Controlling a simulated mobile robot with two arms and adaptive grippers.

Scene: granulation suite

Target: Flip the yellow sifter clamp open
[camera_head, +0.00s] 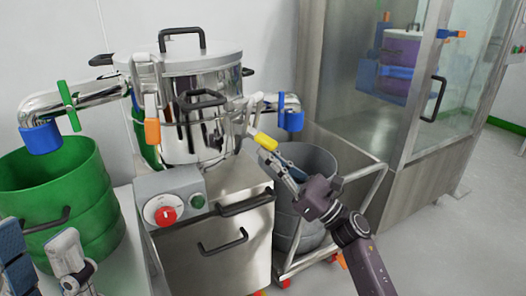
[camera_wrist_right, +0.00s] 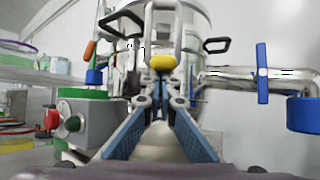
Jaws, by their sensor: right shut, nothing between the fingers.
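The yellow sifter clamp handle (camera_head: 265,141) sticks out at the right side of the steel sifter (camera_head: 202,85). A metal clamp arm rises behind it. My right gripper (camera_head: 268,160) is shut and empty just below and in front of the yellow handle. In the right wrist view the yellow handle (camera_wrist_right: 163,62) sits above and beyond the closed blue fingertips (camera_wrist_right: 163,98); whether they touch it I cannot tell. My left gripper (camera_head: 45,262) is at the lower left with its fingers apart, partly cut off by the frame.
An orange-handled clamp (camera_head: 152,132) hangs on the sifter's left side. A control box (camera_head: 170,200) with a red knob stands below it. A green drum (camera_head: 55,190) is at left, a grey bin (camera_head: 305,165) on a wheeled frame at right. A glass cabinet (camera_head: 400,90) stands behind.

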